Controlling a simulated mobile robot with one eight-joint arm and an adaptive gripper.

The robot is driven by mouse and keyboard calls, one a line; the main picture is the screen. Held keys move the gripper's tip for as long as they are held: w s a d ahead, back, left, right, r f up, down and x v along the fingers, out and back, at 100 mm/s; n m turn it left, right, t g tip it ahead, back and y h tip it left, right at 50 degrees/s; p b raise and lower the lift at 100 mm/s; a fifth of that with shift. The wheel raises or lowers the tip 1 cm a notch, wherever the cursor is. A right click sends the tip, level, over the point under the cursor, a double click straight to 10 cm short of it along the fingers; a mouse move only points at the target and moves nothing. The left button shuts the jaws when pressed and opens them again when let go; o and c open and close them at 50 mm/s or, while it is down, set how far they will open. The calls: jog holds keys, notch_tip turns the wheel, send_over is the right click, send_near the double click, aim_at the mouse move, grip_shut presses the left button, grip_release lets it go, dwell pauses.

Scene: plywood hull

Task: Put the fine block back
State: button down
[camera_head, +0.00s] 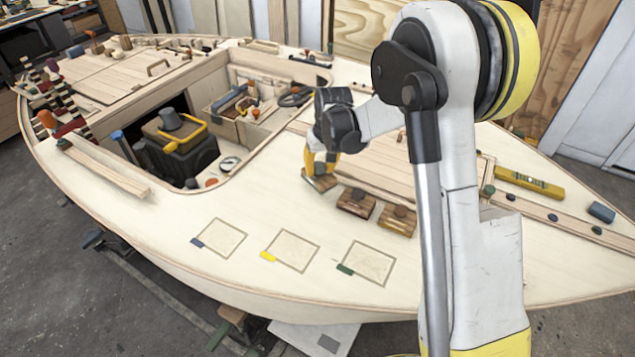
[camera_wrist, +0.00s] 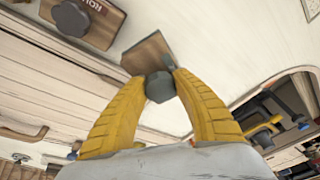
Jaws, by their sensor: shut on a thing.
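My gripper (camera_head: 321,166) is at the row of wooden blocks on the deck. In the wrist view its yellow fingers (camera_wrist: 161,78) are shut on the dark round knob of a small wooden block (camera_wrist: 145,55). That block also shows below the fingers in the head view (camera_head: 319,183); its label cannot be read, and I cannot tell whether it touches the deck. Two more knobbed blocks stand to its right, a middle one (camera_head: 357,203) and a right one (camera_head: 398,220). A block with partly cut-off letters "ROU" (camera_wrist: 104,27) is in the wrist view.
Three outlined squares lie empty on the near deck, with a blue tab (camera_head: 220,239), a yellow tab (camera_head: 291,251) and a green tab (camera_head: 366,263). The open cockpit (camera_head: 215,170) holds a black box with a yellow handle (camera_head: 180,145). A yellow level (camera_head: 530,183) lies at right.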

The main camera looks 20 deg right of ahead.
aim_at(318, 178)
jog(key=shift+w+a+f, duration=0.15)
jog(key=shift+w+f, duration=0.25)
jog(key=shift+f, duration=0.05)
jog(key=shift+s+b+x, duration=0.2)
jog(key=shift+b+x, duration=0.3)
jog(key=shift+x, duration=0.4)
jog(key=shift+s+b+x, duration=0.2)
jog(key=shift+b+x, duration=0.25)
jog(key=shift+x, duration=0.4)
jog(key=shift+f, duration=0.2)
jog(key=c, duration=1.1)
grip_release()
